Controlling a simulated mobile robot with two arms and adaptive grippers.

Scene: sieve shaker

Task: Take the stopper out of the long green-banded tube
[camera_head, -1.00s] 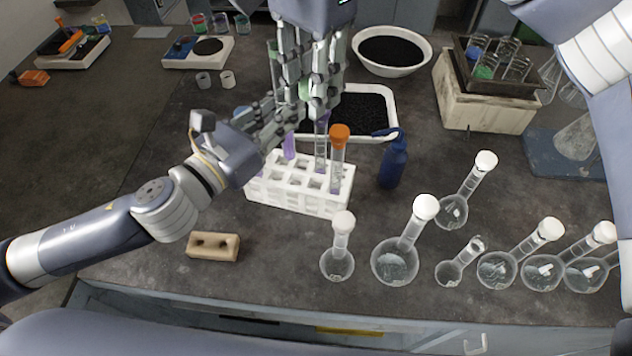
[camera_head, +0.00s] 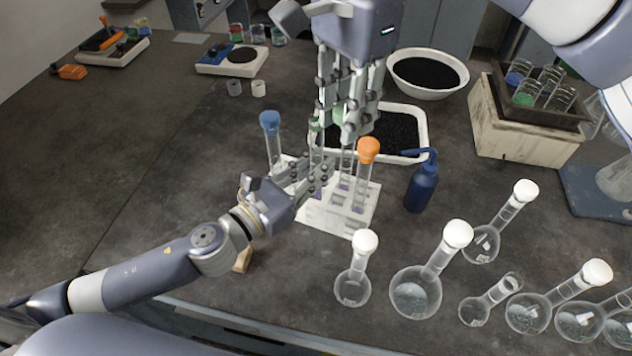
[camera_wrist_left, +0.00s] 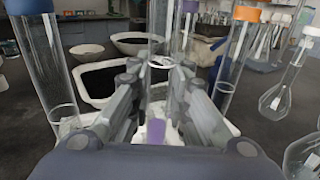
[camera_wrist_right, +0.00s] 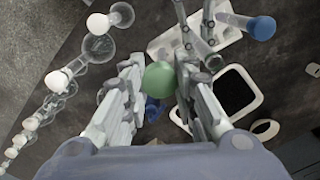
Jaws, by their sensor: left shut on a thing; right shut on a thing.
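My right gripper (camera_head: 341,128) points down above the white rack (camera_head: 335,221). It is shut on a green stopper (camera_wrist_right: 158,76), also visible in the head view (camera_head: 339,113). A long clear tube with a green band near its top (camera_head: 316,126) stands beside the stopper. Its mouth looks open in the right wrist view (camera_wrist_right: 213,62), apart from the stopper. My left gripper (camera_head: 322,174) is shut low at this tube, just above the rack. Its fingers hide part of the tube, so I cannot tell how deep it sits.
A blue-stoppered tube (camera_head: 270,120) and an orange-stoppered tube (camera_head: 367,152) stand in the rack at either side. A blue wash bottle (camera_head: 422,186) and several white-capped flasks (camera_head: 416,290) stand to the right. A black-filled tray (camera_head: 426,143) lies behind.

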